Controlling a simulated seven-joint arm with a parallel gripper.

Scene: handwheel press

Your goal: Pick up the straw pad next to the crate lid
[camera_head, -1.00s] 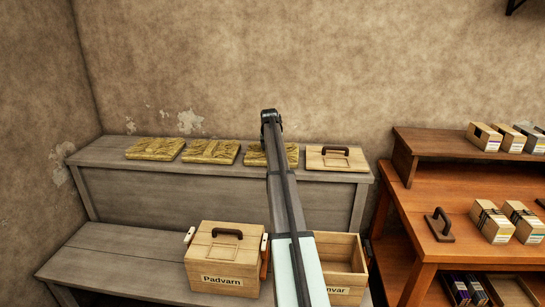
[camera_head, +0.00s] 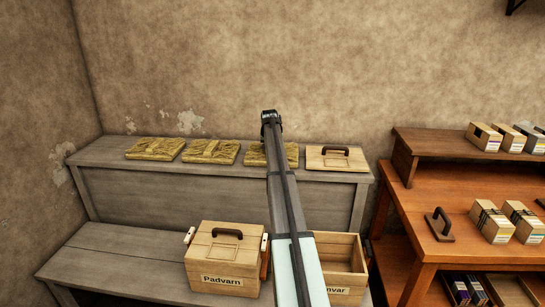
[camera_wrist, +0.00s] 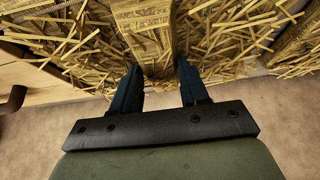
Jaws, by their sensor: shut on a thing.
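The straw pad (camera_head: 292,152) next to the crate lid (camera_head: 345,163) lies on the grey bench's raised shelf, partly hidden behind my arm in the head view. In the wrist view the straw pad (camera_wrist: 150,30) fills the top, with loose straws around a raised ridge in its middle. My gripper (camera_wrist: 157,72) is shut on that ridge, one dark finger on each side. The pale crate lid (camera_wrist: 30,78) with its dark handle shows at the left edge of the wrist view. The fingers are hidden in the head view.
Two more straw pads (camera_head: 155,149) (camera_head: 212,151) lie to the left on the shelf (camera_head: 110,165). Below stand a closed Padvarn crate (camera_head: 215,262) and an open crate (camera_head: 345,268). An orange wooden rack (camera_head: 460,175) with boxes stands right. The wall is close behind.

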